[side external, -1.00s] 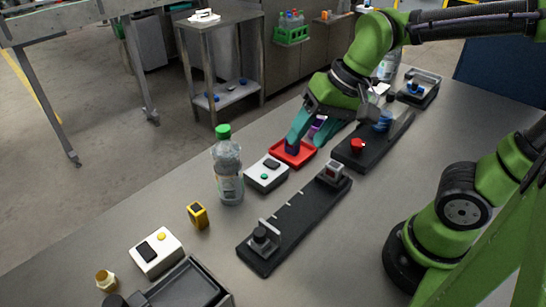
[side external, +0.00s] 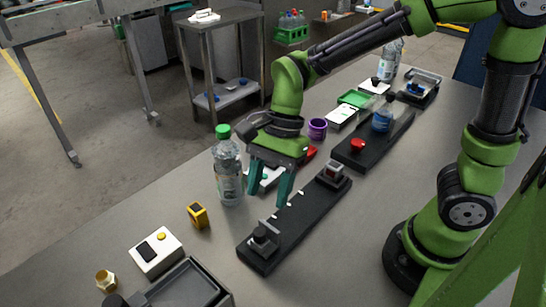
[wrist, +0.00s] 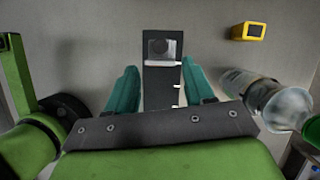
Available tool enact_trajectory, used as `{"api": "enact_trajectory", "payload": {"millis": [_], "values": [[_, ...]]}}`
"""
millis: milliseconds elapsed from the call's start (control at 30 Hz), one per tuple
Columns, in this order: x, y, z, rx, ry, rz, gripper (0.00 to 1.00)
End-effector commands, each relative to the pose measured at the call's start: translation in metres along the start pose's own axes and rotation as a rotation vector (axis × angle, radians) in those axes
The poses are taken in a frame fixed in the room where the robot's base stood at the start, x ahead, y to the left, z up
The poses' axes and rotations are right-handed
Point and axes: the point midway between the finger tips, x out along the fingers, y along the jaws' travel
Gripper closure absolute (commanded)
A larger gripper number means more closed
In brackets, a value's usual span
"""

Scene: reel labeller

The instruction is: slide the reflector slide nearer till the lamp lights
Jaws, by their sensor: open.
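The reflector slide (side external: 263,240), a small grey block with a dark knob, sits at the near end of a black rail (side external: 295,218) with white marks along one edge. The slide also shows in the wrist view (wrist: 161,47). A grey block with a dark red face (side external: 334,172) stands at the rail's far end; I cannot tell whether it holds the lamp or is lit. My gripper (side external: 267,197) is open and empty, pointing down above the rail, between the two blocks. In the wrist view its fingers (wrist: 161,88) straddle the rail, short of the slide.
A green-capped bottle (side external: 228,172) stands close left of my gripper. A yellow block (side external: 197,215) and a white box with a yellow button (side external: 157,250) lie left of the rail. A black base with a red knob (side external: 357,146) lies behind. Bare table lies right of the rail.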

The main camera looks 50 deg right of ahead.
Motion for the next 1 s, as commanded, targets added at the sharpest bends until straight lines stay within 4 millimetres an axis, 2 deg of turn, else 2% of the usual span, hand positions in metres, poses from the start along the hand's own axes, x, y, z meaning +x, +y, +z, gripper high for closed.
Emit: {"api": "enact_trajectory", "payload": {"millis": [33, 200, 400, 600, 833, 1000], "values": [[0.013, 0.001, 0.000, 0.000, 0.001, 0.008, 0.47], [0.047, 0.001, 0.000, 0.001, 0.000, 0.006, 0.47], [0.075, 0.001, 0.000, -0.002, 0.001, 0.003, 0.47], [0.085, 0.000, 0.000, 0.000, 0.001, 0.000, 0.47], [0.085, 0.000, 0.000, -0.001, 0.000, 0.000, 0.47], [0.085, 0.000, 0.000, -0.001, 0.000, -0.001, 0.72]]}}
